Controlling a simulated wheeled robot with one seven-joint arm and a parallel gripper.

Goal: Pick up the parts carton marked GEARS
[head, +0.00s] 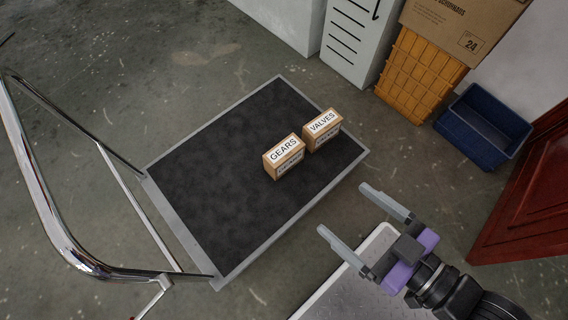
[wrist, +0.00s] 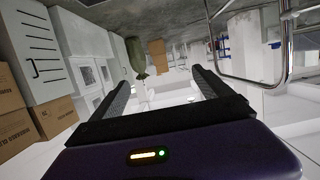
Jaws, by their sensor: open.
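The parts carton marked GEARS (head: 284,157) is a small brown box with white labels. It stands on the dark bed of a flat trolley (head: 200,171) in the head view. A similar carton marked VALVES (head: 322,130) stands close to it, up and to its right. My gripper (head: 345,209) is open and empty, to the lower right of the GEARS carton and apart from it, past the trolley's edge. In the wrist view my gripper's open fingers (wrist: 162,85) point out over the room, and neither small carton can be made out there.
A chrome handle rail (head: 55,215) rises at the trolley's left end. An orange crate (head: 417,75), a blue bin (head: 484,127), a large cardboard box (head: 465,28) and a grey cabinet (head: 352,38) stand at the upper right. The trolley bed left of the cartons is clear.

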